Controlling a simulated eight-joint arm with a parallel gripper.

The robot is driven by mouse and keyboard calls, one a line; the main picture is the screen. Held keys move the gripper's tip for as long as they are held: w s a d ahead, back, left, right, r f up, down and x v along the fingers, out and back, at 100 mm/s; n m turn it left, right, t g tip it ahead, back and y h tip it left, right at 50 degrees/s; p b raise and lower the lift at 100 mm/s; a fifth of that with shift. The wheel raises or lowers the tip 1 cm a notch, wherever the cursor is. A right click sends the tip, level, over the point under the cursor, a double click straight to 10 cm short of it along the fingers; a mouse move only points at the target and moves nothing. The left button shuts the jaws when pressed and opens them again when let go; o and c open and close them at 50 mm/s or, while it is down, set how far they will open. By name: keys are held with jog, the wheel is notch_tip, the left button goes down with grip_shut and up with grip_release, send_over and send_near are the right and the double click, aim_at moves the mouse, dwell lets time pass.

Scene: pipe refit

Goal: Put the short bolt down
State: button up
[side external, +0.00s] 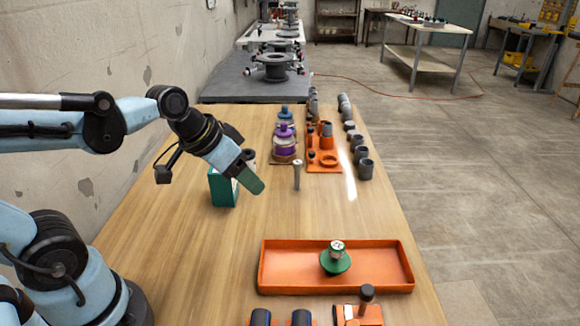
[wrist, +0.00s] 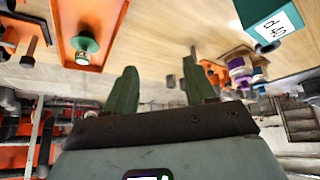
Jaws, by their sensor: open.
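The short bolt (side external: 297,177) appears to be the slim grey piece standing upright on the wooden table, head up. It stands apart from other things, to the right of my gripper in the side view. My gripper (side external: 255,184) is open, tilted down over the table beside the green box, with nothing seen held. In the wrist view both green fingers of my gripper (wrist: 158,78) are spread apart. A small grey tip (wrist: 193,51) shows by the right finger there; it may be the bolt, mostly hidden.
An orange tray (side external: 272,287) holds a green-based piece (side external: 336,263) at the front. A green box (side external: 223,191) stands close to my gripper. Purple jars (side external: 284,146), an orange fixture (side external: 322,166) and grey pipe fittings (side external: 366,169) stand farther back. The middle of the table is clear.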

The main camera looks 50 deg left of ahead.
jog(key=shift+s+d+f+n+t+y, duration=0.15)
jog(key=shift+s+n+t+y, duration=0.3)
jog(key=shift+s, duration=0.55)
